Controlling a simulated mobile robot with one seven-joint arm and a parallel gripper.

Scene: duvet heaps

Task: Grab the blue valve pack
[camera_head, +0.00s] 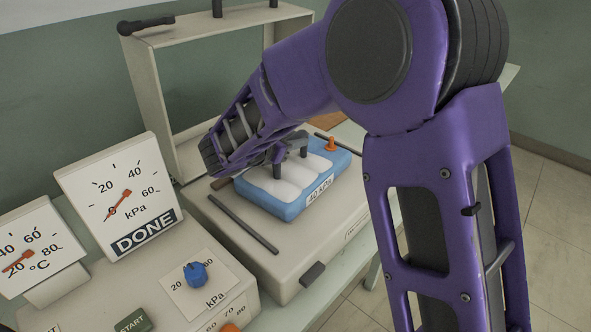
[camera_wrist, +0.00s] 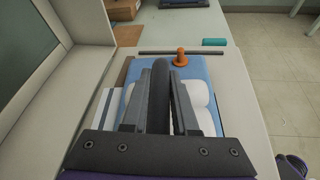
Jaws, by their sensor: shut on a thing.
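The blue valve pack (camera_head: 290,207) is a blue tray-like pack with white puffy cushions and a 40 kPa label. It sits on the beige bed of an open machine; I cannot tell whether it is raised at all. Its orange valve (camera_head: 331,144) is at the far right corner, and shows at the top in the wrist view (camera_wrist: 180,57). My gripper (camera_head: 291,150) is over the middle of the pack. In the wrist view its two fingers (camera_wrist: 162,80) are closed on a dark upright handle (camera_wrist: 161,68) of the pack. The arm hides part of the pack.
The machine's lid frame (camera_head: 160,95) stands open behind. Dark bars (camera_head: 243,223) lie along the bed. A pressure gauge with a DONE sign (camera_head: 146,234) and a blue knob (camera_head: 195,273) are to the left. In the wrist view, a teal object (camera_wrist: 214,42) lies beyond the bed.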

